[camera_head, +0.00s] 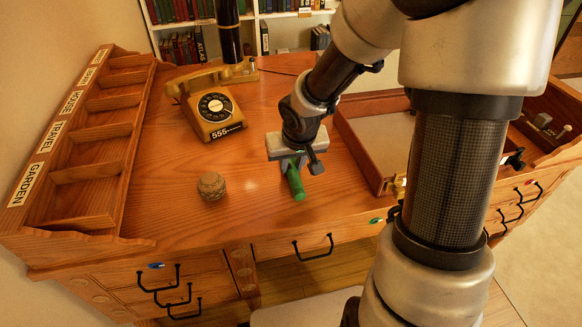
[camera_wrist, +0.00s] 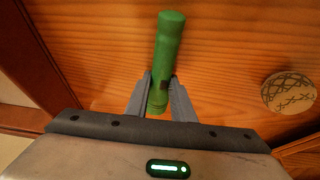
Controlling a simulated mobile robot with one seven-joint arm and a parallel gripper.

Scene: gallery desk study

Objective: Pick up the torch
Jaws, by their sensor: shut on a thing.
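The torch is a green cylinder (camera_head: 296,184) at the middle of the desk, below my gripper in the head view. In the wrist view the torch (camera_wrist: 168,45) stands out between the two grey fingers, its far end pointing away from the palm. My gripper (camera_wrist: 160,95) is shut on the torch near its lower part, with one finger on each side. In the head view my gripper (camera_head: 292,160) is over the desk and partly hides the torch's upper end. I cannot tell whether the torch touches the desk.
A cork-like ball (camera_head: 211,186) lies left of the torch. A yellow rotary telephone (camera_head: 212,105) stands behind it. A labelled wooden rack (camera_head: 85,170) lines the left edge. An open wooden box (camera_head: 360,150) is right of my gripper. Desk surface (camera_head: 165,200) is clear at the front left.

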